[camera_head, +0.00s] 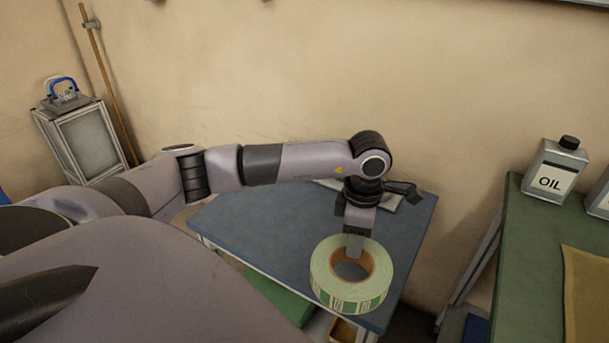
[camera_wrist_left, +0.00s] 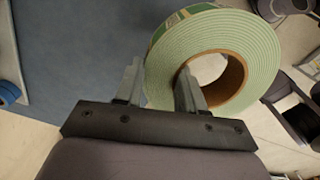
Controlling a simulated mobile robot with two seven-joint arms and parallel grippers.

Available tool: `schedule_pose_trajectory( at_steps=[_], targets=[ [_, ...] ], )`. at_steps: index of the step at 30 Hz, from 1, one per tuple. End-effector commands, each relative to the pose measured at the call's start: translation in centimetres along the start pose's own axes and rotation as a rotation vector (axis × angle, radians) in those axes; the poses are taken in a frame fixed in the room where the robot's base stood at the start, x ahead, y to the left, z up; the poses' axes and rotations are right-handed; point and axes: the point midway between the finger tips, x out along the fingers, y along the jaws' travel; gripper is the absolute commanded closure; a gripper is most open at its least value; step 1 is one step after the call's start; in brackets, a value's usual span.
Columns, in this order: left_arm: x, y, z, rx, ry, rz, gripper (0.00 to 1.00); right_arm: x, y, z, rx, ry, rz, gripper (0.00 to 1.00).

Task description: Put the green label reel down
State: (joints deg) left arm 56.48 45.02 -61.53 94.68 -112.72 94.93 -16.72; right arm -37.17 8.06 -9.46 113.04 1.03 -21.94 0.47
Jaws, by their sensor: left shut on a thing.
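The green label reel (camera_head: 335,288) is a pale green roll with a brown cardboard core and printed labels on its outer side. My left gripper (camera_head: 355,244) is shut on the reel's wall, with one finger inside the core and one outside. The reel also shows in the left wrist view (camera_wrist_left: 262,58), between and beyond the fingers of the left gripper (camera_wrist_left: 165,88). In the head view the reel overlaps the front right part of the blue table top (camera_head: 275,237). I cannot tell whether it touches the top. My right gripper is not in view.
A green bench (camera_head: 530,270) on the right holds an oil can (camera_head: 553,170) and a tan sheet (camera_head: 588,290). The blue top's left and middle look clear.

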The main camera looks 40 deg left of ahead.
Motion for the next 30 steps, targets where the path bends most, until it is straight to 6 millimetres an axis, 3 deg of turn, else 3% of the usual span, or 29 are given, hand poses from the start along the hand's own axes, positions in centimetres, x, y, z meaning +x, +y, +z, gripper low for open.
schedule_pose_trajectory(
  at_steps=[12, 30],
  targets=[
    [-2.8, 2.9, -0.8, -0.89, -0.006, 0.0, 1.0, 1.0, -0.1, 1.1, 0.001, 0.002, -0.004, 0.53],
    [-6.8, 5.7, -2.5, -2.139, -0.007, -0.004, 1.0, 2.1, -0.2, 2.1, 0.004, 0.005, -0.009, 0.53]
  ],
)
